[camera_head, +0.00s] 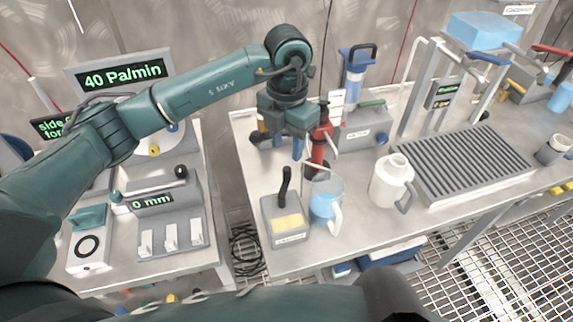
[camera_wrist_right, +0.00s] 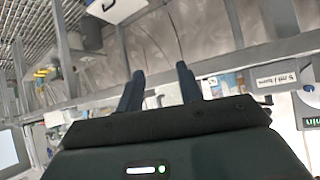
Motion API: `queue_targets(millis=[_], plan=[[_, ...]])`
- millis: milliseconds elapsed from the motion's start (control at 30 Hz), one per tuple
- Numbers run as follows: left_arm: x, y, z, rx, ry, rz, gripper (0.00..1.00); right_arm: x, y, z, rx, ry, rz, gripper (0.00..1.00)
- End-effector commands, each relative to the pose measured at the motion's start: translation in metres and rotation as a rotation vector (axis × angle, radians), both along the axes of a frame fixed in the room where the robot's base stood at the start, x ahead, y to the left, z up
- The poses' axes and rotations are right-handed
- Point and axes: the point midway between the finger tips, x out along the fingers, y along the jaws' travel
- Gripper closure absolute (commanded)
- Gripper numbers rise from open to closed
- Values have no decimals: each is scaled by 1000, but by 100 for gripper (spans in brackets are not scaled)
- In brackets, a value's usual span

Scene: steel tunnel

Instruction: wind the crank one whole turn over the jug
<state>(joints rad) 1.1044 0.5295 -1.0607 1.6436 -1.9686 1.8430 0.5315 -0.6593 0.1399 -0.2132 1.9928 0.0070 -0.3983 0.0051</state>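A clear jug (camera_head: 326,206) with pale blue liquid and a handle stands near the front edge of the bench. A red upright device (camera_head: 321,140) with black parts stands just behind it. A thin pale bar reaches from this device over the jug's mouth; it may be the crank, but I cannot tell for sure. My left gripper (camera_head: 287,147) points down behind and left of the jug, beside the red device. Its blue fingers look apart, with nothing clearly between them. My right gripper (camera_wrist_right: 160,88) shows in the right wrist view, fingers wide apart and empty; it is outside the head view.
A grey box (camera_head: 287,222) with a yellow panel and black lever stands left of the jug. A white jug (camera_head: 387,184) and a ribbed grey tray (camera_head: 462,160) are to the right. A left bench carries instruments reading 40 Pa/min and 0 mm. A gap separates the benches.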

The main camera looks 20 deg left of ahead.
Motion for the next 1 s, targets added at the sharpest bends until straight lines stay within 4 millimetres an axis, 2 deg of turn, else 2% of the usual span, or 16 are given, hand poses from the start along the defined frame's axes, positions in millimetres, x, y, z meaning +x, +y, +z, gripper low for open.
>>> queue_targets(millis=[200, 400, 600, 833, 1000], plan=[[-1, 0, -46, 0, 4, 0, 60, -7, -2, 0, -11, 26, 0, 64], [0, 0, -73, -1, 2, -1, 60, -7, -3, 1, -14, 30, 2, 64], [0, 0, -83, -1, 0, -1, 60, -4, -3, 0, -19, 28, 4, 64], [0, 0, -84, -1, 0, -1, 60, -2, -3, 1, -19, 24, 6, 64], [0, 0, -83, -2, 0, -1, 74, -2, -3, 2, -18, 22, 6, 64]])
